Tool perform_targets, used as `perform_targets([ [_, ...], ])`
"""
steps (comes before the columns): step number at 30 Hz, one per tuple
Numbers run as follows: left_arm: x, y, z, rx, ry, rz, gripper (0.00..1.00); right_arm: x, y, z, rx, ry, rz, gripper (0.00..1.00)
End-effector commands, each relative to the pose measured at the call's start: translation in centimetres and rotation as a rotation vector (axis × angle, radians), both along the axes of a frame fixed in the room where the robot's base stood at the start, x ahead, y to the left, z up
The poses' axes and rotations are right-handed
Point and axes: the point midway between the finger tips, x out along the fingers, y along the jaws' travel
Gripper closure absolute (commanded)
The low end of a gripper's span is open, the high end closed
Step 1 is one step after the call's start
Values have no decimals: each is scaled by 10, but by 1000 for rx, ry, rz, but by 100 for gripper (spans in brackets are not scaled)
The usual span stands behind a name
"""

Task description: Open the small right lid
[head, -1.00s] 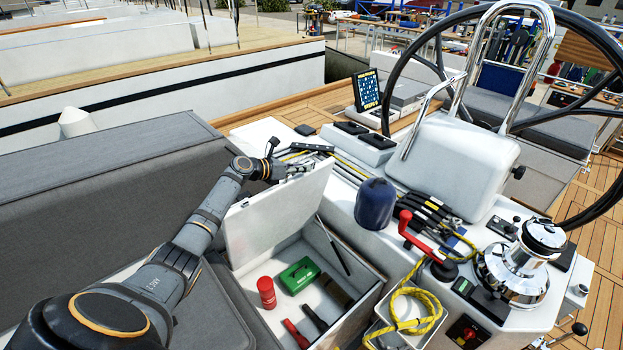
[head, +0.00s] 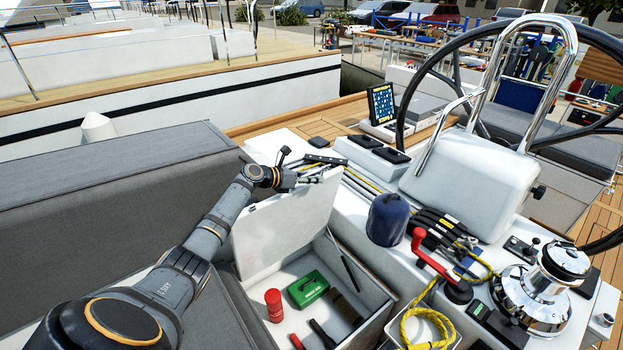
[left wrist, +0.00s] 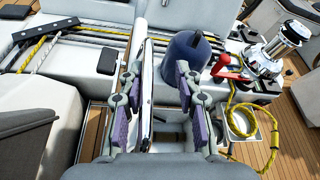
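The small right lid (head: 285,225) is a white panel standing raised, close to upright, at the back left of an open white locker (head: 372,312). My left gripper (head: 300,177) is at the lid's top edge. In the left wrist view the lid (left wrist: 147,95) shows edge-on as a thin white strip between the spread purple-padded fingers of my left gripper (left wrist: 155,115). The fingers are open, with a clear gap on the right side; whether the left pad touches the lid I cannot tell. My right gripper is not in view.
The locker holds a red can (head: 273,305), a green box (head: 307,289) and dark tools. A blue-covered winch (head: 387,220), a red handle (head: 432,257), yellow rope (head: 425,325) and a chrome winch (head: 535,290) stand to the right. Grey cushions (head: 110,215) lie left.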

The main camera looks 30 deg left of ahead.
Motion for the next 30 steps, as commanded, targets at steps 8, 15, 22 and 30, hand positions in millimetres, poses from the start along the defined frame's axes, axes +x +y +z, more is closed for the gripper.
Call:
perform_targets([
  [8, -26, 14, 10, 8, 2, 1, 66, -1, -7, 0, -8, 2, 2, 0],
  [15, -76, 37, 30, 9, 6, -2, 66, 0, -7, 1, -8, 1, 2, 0],
  [22, -97, 48, 41, 3, 3, -1, 66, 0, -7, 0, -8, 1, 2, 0],
  [30, -101, 49, 43, -1, 0, 0, 66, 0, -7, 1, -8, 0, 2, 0],
])
